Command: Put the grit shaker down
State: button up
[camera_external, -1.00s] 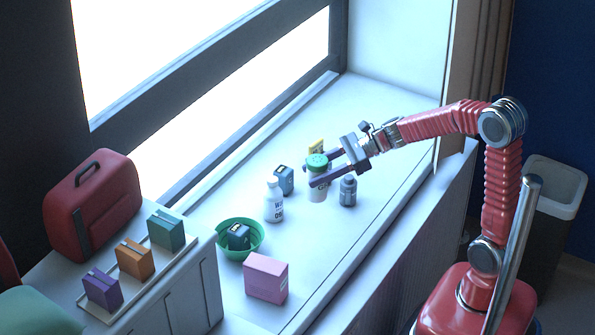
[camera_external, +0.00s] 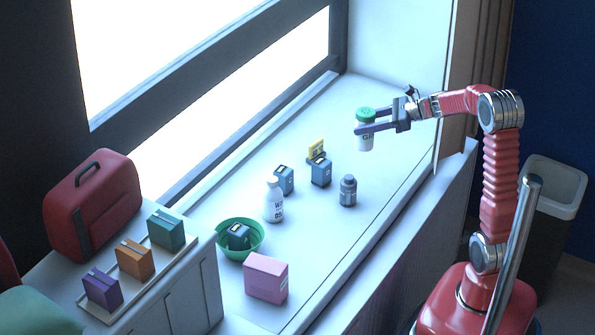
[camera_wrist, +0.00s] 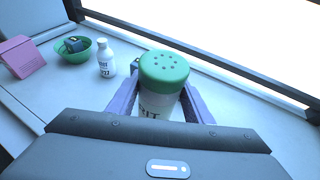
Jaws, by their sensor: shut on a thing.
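The grit shaker (camera_external: 365,140) is a white jar with a green perforated lid. My gripper (camera_external: 362,128) is shut on it, with one purple finger on either side. The shaker is upright and appears to be held above the right, far part of the white sill (camera_external: 395,170). In the wrist view the shaker (camera_wrist: 163,78) stands between the fingers, its green lid facing the camera. Its lower part is hidden there by my gripper's body.
A dark grey bottle (camera_external: 348,190), blue boxes (camera_external: 321,172) (camera_external: 285,180), a yellow item (camera_external: 316,149) and a white bottle (camera_external: 273,202) stand on the sill. A green bowl (camera_external: 258,250) holds a dark box. A pink box (camera_external: 266,278) stands nearer. The sill's right, far part is clear.

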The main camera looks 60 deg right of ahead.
jog(key=shift+s+d, duration=0.15)
jog(key=shift+d, duration=0.35)
jog(key=shift+s+d, duration=0.15)
jog(key=shift+d, duration=0.35)
jog(key=f, duration=0.4)
jog(key=shift+w+a+f, duration=0.1)
jog(key=shift+a+f, duration=0.05)
jog(key=shift+a, duration=0.05)
jog(key=shift+f, duration=0.3)
notch_tip(320, 180, down, 6)
jog(key=shift+f, duration=0.15)
jog(key=shift+f, duration=1.85)
